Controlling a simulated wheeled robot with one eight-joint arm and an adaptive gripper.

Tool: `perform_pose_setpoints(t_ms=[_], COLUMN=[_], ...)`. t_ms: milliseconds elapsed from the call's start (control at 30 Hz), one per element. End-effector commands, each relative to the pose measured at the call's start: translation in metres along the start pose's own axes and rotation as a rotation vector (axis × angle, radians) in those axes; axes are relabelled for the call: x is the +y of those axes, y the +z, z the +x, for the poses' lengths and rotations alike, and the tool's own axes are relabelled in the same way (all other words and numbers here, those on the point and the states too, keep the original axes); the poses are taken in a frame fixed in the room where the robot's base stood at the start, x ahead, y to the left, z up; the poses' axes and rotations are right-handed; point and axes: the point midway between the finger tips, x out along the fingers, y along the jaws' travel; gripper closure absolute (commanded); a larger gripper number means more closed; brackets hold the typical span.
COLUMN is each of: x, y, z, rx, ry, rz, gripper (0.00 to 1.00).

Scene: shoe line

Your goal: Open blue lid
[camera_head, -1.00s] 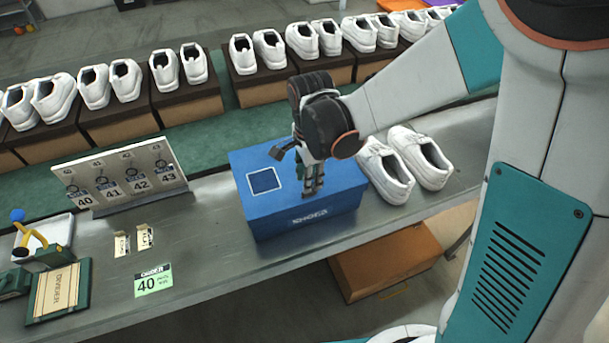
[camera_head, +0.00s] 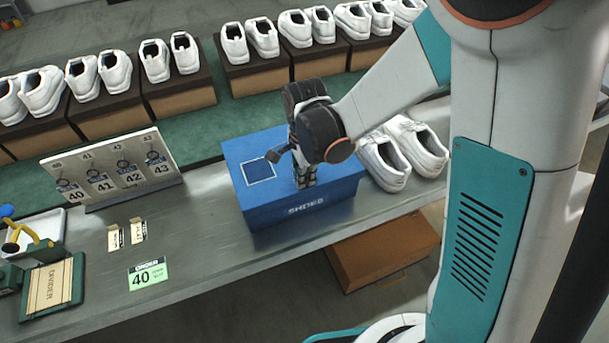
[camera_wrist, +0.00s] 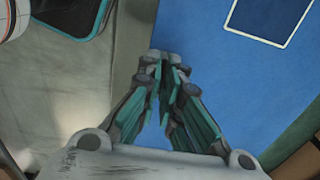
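The blue shoe box (camera_head: 262,217) stands on the steel bench with its blue lid (camera_head: 238,157) down on it. The lid carries a white-outlined square, and the front is lettered SHOES. My gripper (camera_head: 304,184) points down over the right part of the lid in the head view. In the wrist view my gripper (camera_wrist: 166,62) has its fingertips together with nothing seen between them. The blue lid (camera_wrist: 225,75) fills the right side there. Whether the fingertips touch the lid cannot be told.
A pair of white shoes (camera_head: 402,152) sits right of the box. White shoes on brown boxes line the back.

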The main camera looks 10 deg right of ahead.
Motion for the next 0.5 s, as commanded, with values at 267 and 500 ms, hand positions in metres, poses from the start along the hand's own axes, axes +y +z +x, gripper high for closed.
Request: perform_pose_setpoints(t_ms=[267, 500], x=[-0.001, -0.009], y=[0.000, 0.000], z=[-0.008, -0.040], rx=[0.000, 0.000], ry=[0.000, -0.001], rz=[0.000, 0.000], gripper=[1.00, 1.00])
